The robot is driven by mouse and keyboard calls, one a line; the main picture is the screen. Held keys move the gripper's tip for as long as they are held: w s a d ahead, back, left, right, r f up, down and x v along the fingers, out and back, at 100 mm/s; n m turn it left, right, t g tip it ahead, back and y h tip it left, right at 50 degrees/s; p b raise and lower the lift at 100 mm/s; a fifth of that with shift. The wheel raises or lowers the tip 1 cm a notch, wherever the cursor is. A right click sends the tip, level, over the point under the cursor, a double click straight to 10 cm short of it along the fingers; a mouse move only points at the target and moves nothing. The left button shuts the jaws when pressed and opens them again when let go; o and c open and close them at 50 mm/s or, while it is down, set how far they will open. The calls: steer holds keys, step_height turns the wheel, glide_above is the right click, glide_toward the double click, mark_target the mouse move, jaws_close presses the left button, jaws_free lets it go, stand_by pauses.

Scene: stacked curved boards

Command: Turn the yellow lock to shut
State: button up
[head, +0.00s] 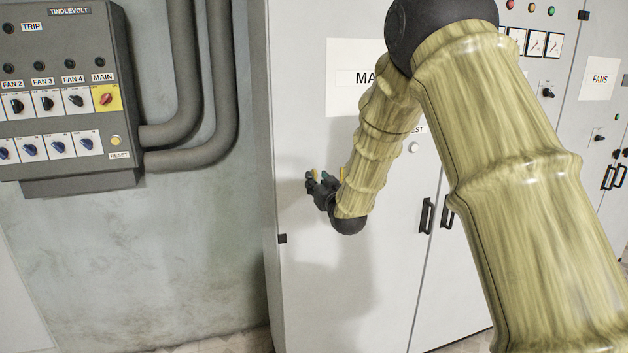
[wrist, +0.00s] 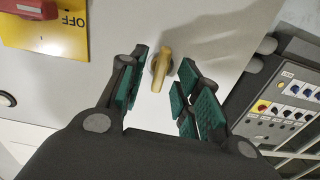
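The yellow lock (wrist: 161,68) is a small elongated knob on the pale cabinet face, standing nearly upright in the wrist picture. My gripper (wrist: 163,60) is open, with dark green pads on either side of the lock. Gaps show between the lock and both pads in that view; the depth between the fingertips and the cabinet is hard to judge. In the head view my gripper (head: 320,184) is small and dark, close to the left cabinet door. Small yellow bits show beside it there, but I cannot tell which is the lock.
A red handle (wrist: 30,8) on a yellow OFF plate (wrist: 62,38) is at the wrist view's upper left. The cabinet (head: 300,100) has black door handles (head: 427,215). A grey switch box (head: 60,120) and conduits (head: 222,90) are on the wall at left.

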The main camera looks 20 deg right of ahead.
steer(key=s, duration=0.5)
steer(key=shift+s+d+b, duration=0.1)
steer(key=shift+b, duration=0.25)
steer(key=s+a+f+g, duration=0.1)
steer(key=s+f+g, duration=0.2)
steer(key=s+f, duration=0.65)
steer(key=s+a+f+g, duration=0.1)
steer(key=s+f+g, duration=0.25)
steer(key=f, duration=1.15)
steer(key=s+f+g, duration=0.2)
steer(key=s+f, duration=0.5)
steer(key=f, duration=0.6)
steer(key=s+a+f+g, duration=0.1)
steer(key=s+f+g, duration=0.2)
steer(key=s, duration=1)
steer(key=s+f+g, duration=0.3)
steer(key=s+f, duration=0.5)
steer(key=s, duration=0.5)
steer(key=s+a+f+g, duration=0.1)
steer(key=s+f+g, duration=0.2)
steer(key=s, duration=1)
step_height(320, 180, down, 3)
steer(key=shift+a+f, duration=0.1)
steer(key=shift+a, duration=0.25)
